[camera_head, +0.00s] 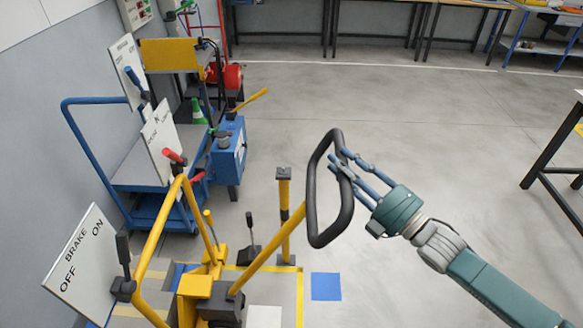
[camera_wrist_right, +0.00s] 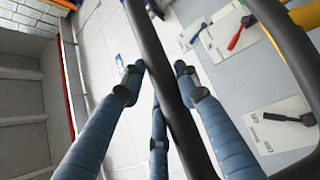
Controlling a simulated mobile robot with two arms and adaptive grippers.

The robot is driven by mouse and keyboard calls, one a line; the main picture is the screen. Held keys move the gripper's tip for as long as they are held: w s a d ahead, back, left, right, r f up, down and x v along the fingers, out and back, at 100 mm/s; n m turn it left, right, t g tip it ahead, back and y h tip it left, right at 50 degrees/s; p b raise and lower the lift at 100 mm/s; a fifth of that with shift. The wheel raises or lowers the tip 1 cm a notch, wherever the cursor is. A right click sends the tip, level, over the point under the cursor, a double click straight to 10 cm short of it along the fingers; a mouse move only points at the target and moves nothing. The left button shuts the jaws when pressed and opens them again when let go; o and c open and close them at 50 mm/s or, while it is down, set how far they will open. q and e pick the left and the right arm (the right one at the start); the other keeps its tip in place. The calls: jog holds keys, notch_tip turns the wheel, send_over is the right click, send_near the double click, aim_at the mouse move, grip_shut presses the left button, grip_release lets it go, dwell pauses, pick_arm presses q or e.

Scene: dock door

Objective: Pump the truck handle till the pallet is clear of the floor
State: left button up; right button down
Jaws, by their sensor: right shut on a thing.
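The truck handle (camera_head: 312,205) is a black upright loop on a yellow shaft (camera_head: 268,248) that slopes down left to a yellow and dark pump body (camera_head: 205,292). My right gripper (camera_head: 341,160) reaches in from the right, its blue fingers shut on the upper right side of the loop. In the right wrist view the black handle bar (camera_wrist_right: 158,60) runs between the fingers (camera_wrist_right: 158,88). I cannot make out a pallet or its gap to the floor for sure. My left gripper is out of view.
A board marked BRAKE ON/OFF (camera_head: 82,250) with a black lever stands at lower left. A blue cart (camera_head: 150,172) and a yellow post (camera_head: 284,215) stand beyond the truck. A black-legged table (camera_head: 555,150) is at right.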

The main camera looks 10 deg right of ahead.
jog(key=s+d+f+m+t+b, duration=0.1)
jog(key=s+d+f+b, duration=0.1)
jog(key=d+f+b, duration=0.4)
jog(key=d+f, duration=0.1)
jog(key=d, duration=0.4)
jog(key=shift+m, duration=0.4)
jog(key=shift+d, duration=0.1)
jog(key=c, duration=1.2)
grip_release()
jog(key=shift+s+t, duration=0.1)
jog(key=shift+t, duration=0.2)
jog(key=v, duration=1.2)
jog(key=shift+d, duration=0.1)
